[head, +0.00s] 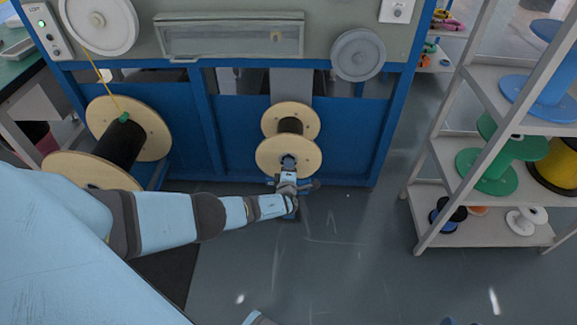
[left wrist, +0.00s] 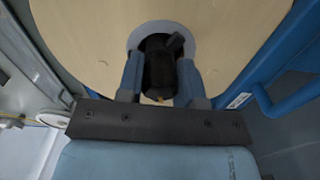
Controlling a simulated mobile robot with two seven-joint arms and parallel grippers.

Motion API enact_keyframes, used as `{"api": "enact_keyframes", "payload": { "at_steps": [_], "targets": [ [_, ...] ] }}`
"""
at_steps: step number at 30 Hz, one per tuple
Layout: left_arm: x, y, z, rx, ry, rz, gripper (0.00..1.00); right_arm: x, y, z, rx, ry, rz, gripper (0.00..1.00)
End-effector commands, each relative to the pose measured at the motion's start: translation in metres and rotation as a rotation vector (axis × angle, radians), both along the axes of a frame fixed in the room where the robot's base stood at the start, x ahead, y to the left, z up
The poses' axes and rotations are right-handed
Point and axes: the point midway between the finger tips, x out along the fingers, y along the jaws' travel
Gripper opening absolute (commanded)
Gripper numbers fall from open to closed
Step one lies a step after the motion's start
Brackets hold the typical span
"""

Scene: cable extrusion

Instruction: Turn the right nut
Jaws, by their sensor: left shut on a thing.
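The right nut (left wrist: 160,72) is a dark round piece at the hub of the right wooden spool (head: 288,157). In the left wrist view its two sides lie between the blue fingers of my left gripper (left wrist: 161,80), which is shut on it. In the head view my left gripper (head: 288,163) reaches the spool's hub and covers the nut. The spool's near disc (left wrist: 85,40) fills the upper part of the left wrist view.
A larger wooden spool with black cable (head: 118,147) stands at the left of the blue machine frame (head: 235,135). A white shelf (head: 432,195) with coloured spools stands at the right. The grey floor (head: 340,250) in front is clear.

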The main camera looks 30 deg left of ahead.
Motion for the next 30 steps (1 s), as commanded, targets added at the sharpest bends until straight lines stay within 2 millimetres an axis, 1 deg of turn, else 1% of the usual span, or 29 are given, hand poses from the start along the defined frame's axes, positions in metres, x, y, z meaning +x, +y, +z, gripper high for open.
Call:
{"api": "enact_keyframes", "payload": {
  "at_steps": [1,12,18,30],
  "targets": [
    [0.002,0.001,0.003,0.040,0.021,0.002,0.10,0.000,-0.002,0.001,-0.006,0.006,-0.003,0.43],
    [0.001,0.001,0.002,0.340,0.206,0.002,0.10,-0.007,-0.005,-0.015,-0.032,0.068,-0.007,0.43],
    [0.002,0.001,0.002,0.493,0.298,0.002,0.10,-0.006,-0.006,-0.016,-0.038,0.078,-0.011,0.43],
    [0.001,0.001,0.001,0.622,0.379,0.003,0.10,-0.006,-0.007,-0.014,-0.038,0.074,-0.014,0.43]
  ]
}}
